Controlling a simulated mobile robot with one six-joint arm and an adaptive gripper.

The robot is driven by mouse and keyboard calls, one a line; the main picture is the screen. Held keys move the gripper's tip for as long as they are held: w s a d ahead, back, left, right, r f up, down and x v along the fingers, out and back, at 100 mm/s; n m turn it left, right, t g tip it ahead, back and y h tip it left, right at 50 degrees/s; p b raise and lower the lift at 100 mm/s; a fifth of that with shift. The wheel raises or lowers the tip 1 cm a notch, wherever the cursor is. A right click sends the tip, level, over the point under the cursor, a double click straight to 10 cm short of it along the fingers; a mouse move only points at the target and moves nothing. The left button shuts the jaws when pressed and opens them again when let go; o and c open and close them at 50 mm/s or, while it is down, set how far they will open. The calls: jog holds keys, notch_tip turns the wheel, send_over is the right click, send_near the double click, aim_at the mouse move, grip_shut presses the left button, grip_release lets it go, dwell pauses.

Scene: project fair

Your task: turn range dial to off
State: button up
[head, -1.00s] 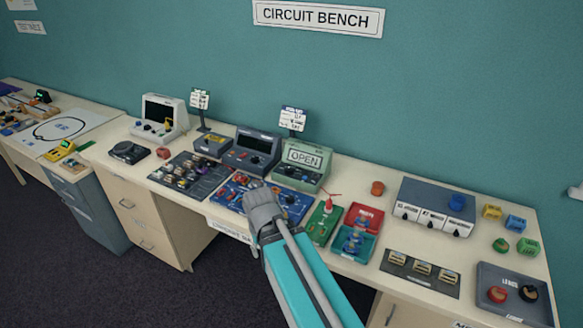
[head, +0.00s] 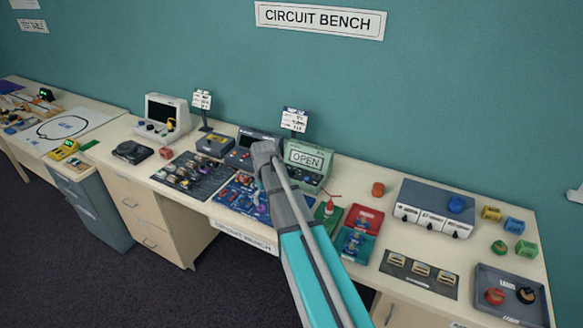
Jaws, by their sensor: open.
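My gripper (head: 264,151) is seen from behind over the bench, in front of a dark grey-blue instrument (head: 236,156) and left of a green instrument (head: 317,178) whose screen reads OPEN. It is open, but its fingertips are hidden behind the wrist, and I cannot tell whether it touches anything. No range dial can be told by its label at this size. The gripper covers much of the right front of the dark instrument, where a knob may sit. Small knobs on the green instrument's front are partly covered too.
A blue circuit board (head: 236,196) and a dark parts mat (head: 178,181) lie in front. Red and green trays (head: 368,214) lie right of my arm. A grey box (head: 425,192) stands further right. Two small sign stands rise behind the instruments.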

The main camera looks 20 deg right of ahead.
jog(key=w+d+r+n+p, duration=0.1)
jog(key=w+d, duration=0.4)
jog(key=w, duration=0.3)
jog(key=w+d+r+p, duration=0.1)
jog(key=w+d, duration=0.5)
jog(key=w, duration=0.1)
jog(key=r+n+p, duration=0.1)
jog(key=r, duration=0.1)
send_over(291, 169)
jog(key=shift+w+d+f, duration=0.1)
jog(key=shift+d+f, duration=0.15)
jog(key=shift+f, duration=0.2)
jog(key=f+b, duration=1.3)
jog(key=shift+a+f+b, duration=0.15)
jog(key=shift+a+b, duration=0.2)
jog(key=shift+a, duration=0.05)
jog(key=shift+c, duration=0.3)
jog(key=c, duration=1.1)
